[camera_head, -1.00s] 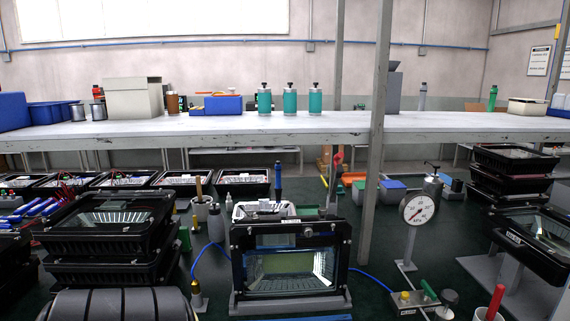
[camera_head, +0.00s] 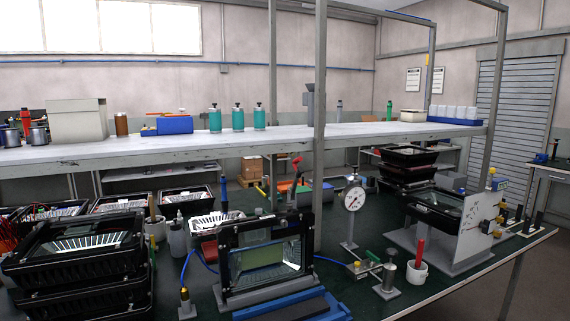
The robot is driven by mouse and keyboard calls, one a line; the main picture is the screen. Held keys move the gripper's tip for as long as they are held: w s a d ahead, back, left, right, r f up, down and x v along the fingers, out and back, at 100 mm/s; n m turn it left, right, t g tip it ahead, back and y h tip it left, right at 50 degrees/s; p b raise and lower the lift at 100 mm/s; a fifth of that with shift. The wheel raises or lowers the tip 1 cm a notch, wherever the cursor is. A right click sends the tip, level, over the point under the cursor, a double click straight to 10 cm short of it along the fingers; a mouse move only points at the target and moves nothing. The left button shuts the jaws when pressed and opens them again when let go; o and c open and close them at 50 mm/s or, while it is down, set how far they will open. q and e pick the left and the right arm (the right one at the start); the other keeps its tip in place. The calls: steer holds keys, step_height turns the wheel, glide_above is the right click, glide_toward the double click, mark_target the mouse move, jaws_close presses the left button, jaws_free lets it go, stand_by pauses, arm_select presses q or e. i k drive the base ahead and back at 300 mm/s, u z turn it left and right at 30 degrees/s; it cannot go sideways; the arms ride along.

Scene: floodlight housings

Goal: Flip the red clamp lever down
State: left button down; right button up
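A red clamp lever (camera_head: 297,164) stands up, slightly tilted, just above the top right corner of an upright black floodlight housing (camera_head: 312,262). The housing has a glass front and stands on a grey base. Neither of my grippers is in view.
A dial gauge (camera_head: 353,199) on a stand and a white cup with a red handle (camera_head: 420,252) stand right of the housing. Stacked housings (camera_head: 75,255) fill the left. A blue tray (camera_head: 290,307) lies in front. A grey post (camera_head: 320,130) rises behind.

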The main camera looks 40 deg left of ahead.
mark_target(298, 169)
steer(key=u, duration=1)
